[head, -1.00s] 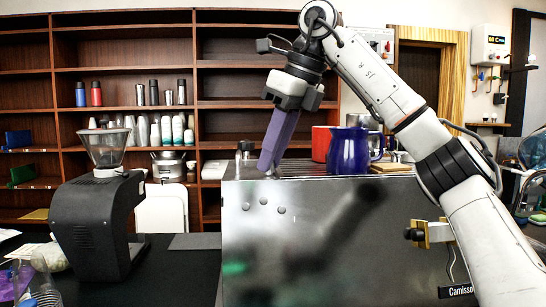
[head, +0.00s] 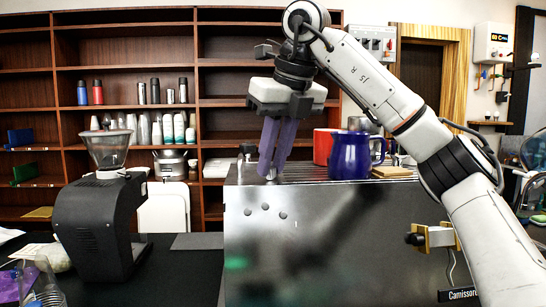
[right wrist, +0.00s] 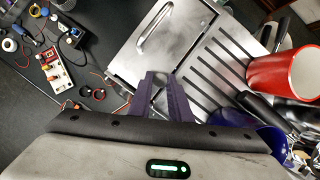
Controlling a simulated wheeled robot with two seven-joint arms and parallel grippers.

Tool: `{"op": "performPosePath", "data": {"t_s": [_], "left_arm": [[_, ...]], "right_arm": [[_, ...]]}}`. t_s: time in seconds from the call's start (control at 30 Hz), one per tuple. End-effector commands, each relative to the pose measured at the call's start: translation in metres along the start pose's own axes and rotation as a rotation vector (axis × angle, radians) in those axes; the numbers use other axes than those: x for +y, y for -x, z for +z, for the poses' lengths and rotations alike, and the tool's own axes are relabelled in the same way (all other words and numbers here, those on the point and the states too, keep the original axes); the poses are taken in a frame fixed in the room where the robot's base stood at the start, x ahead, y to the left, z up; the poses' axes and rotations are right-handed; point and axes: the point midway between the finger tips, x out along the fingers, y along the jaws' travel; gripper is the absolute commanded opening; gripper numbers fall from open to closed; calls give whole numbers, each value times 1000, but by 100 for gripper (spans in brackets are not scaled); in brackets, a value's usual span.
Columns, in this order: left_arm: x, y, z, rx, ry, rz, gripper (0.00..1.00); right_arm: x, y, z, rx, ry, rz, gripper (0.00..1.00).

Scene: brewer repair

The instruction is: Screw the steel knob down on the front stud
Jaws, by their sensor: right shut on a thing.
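My right gripper (head: 268,176) has purple fingers that point down at the front left of the brewer's top (head: 310,173). It is shut on a small steel knob (head: 271,174), mostly hidden between the fingertips at the top's front edge. The front stud is hidden under the knob and fingers, so I cannot tell how far down the knob sits. In the right wrist view my right gripper (right wrist: 160,76) reaches over the steel top beside the slotted grate. A second, dark-topped knob (head: 247,150) stands farther back at the left. My left gripper is not in view.
A blue mug (head: 349,156) and a red mug (head: 322,146) stand on the grate (right wrist: 222,65) right of my gripper. A black grinder (head: 98,225) stands left of the brewer. In the right wrist view, tools and cables lie on a dark surface (right wrist: 100,20) at left.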

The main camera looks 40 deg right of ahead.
Motion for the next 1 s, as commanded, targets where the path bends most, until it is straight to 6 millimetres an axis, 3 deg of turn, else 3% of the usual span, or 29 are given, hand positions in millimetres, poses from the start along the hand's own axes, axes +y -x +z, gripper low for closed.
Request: {"op": "performPosePath", "data": {"t_s": [0.17, 0.43, 0.87, 1.0], "left_arm": [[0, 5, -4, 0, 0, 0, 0], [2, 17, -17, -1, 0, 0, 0], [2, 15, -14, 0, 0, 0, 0], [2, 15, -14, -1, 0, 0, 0]], "right_arm": [[0, 2, 1, 2, -46, -20, 0], [3, 4, 2, -2, -285, -121, 0], [3, 2, 2, -5, -388, -158, 0], [5, 3, 3, -9, -537, -222, 0]]}}
